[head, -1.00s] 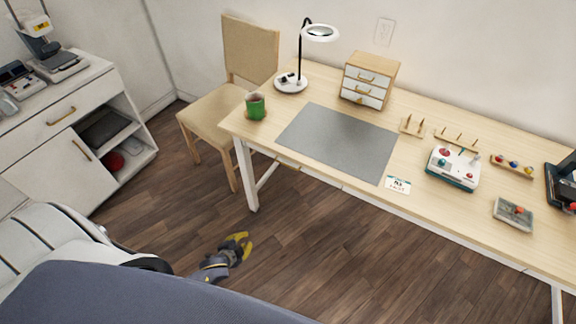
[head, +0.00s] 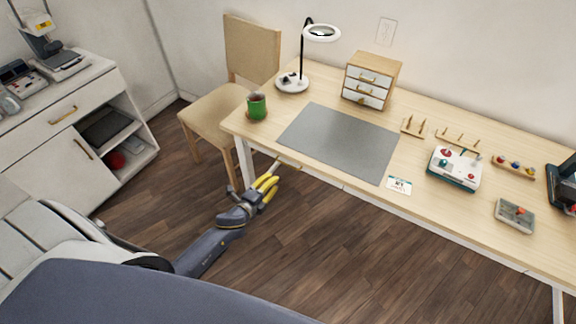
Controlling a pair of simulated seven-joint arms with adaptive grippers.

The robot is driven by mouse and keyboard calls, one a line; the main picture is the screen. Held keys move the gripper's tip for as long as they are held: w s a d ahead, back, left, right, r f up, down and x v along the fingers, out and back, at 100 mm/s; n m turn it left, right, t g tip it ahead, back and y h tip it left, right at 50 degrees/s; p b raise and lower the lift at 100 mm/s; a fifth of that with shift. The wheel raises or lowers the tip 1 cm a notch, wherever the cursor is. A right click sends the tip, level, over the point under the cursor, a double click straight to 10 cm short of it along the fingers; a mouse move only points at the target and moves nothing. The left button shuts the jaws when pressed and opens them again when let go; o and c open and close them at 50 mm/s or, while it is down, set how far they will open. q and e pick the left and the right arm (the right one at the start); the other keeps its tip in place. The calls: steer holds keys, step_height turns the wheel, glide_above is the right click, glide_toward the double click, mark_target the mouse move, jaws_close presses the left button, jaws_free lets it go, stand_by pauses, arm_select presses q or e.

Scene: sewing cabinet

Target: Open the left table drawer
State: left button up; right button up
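The table (head: 455,215) has a pale wood top. Its drawer fronts show only as a thin white strip under the front edge, seen steeply from above. The left table drawer (head: 312,178) is in this strip near the left leg, and it looks shut. A small brass handle (head: 289,165) shows faintly at its left part. My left gripper (head: 271,184), with yellow fingers, is just in front of and below the table's front edge, near the left leg. Its fingers look apart and empty, and I see no contact with the handle. My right gripper is out of view.
A chair (head: 215,115) stands at the table's left end. A grey mat (head: 340,142) lies on the top. The floor before the table is clear.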

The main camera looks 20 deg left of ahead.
mark_target(288, 165)
arm_select(q)
steer(key=x, duration=1.2)
steer(key=shift+w, duration=0.2)
jaws_close()
